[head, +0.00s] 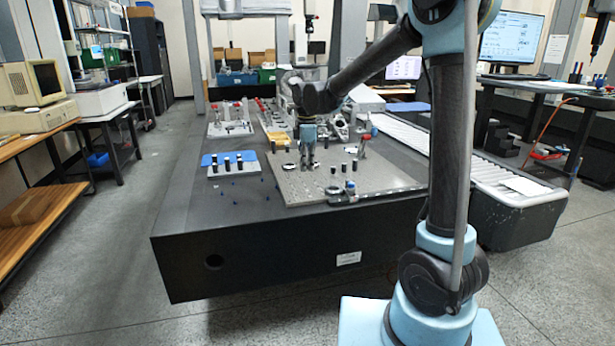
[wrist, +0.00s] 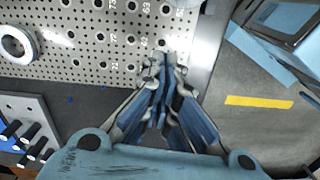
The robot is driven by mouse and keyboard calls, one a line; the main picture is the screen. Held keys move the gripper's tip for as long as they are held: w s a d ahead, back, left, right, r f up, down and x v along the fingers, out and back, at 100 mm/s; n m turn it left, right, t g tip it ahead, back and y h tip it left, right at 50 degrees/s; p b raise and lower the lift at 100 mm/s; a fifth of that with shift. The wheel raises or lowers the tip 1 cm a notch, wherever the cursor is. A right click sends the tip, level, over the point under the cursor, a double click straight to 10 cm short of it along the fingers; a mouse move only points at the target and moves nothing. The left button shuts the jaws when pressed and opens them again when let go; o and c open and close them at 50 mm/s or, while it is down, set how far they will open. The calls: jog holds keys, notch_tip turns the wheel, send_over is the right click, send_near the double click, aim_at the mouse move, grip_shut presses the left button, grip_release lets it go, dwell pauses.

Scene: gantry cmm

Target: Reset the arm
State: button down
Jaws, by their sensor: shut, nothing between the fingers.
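My gripper (head: 308,165) hangs from my arm with its fingers pointing down over the perforated metal fixture plate (head: 345,189) on the dark granite table. In the wrist view my gripper (wrist: 164,62) shows its blue-padded fingers close together, shut and empty. The perforated plate (wrist: 88,52), with printed numbers, lies beyond the fingertips. Whether the fingertips touch the plate cannot be told. My arm reaches forward from the right side of the head view.
A clamp with a red knob (head: 364,145) stands on the plate's right. A metal ring (wrist: 17,43) lies on the plate. The granite table's front left (head: 190,212) is mostly clear.

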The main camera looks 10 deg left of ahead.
jog(key=s+d+r+m, duration=0.1)
jog(key=s+d+m, duration=0.2)
jog(key=d, duration=0.4)
jog(key=s+d+r+m+t, duration=0.1)
jog(key=s+d+m, duration=0.25)
jog(key=d, duration=0.45)
jog(key=s+d+r+m, duration=0.1)
jog(key=s+d+m, duration=0.25)
jog(key=d, duration=0.35)
jog(key=s+d+f+m, duration=0.5)
jog(key=s+d, duration=0.1)
jog(key=s, duration=0.2)
jog(key=s+d+f+m+t, duration=0.1)
jog(key=s+d+f+m, duration=0.5)
jog(key=s, duration=0.3)
jog(key=shift+s+d+f, duration=0.15)
jog(key=shift+s+d, duration=0.1)
jog(key=shift+d, duration=0.35)
jog(key=shift+w+f, duration=0.2)
jog(key=shift+w, duration=0.2)
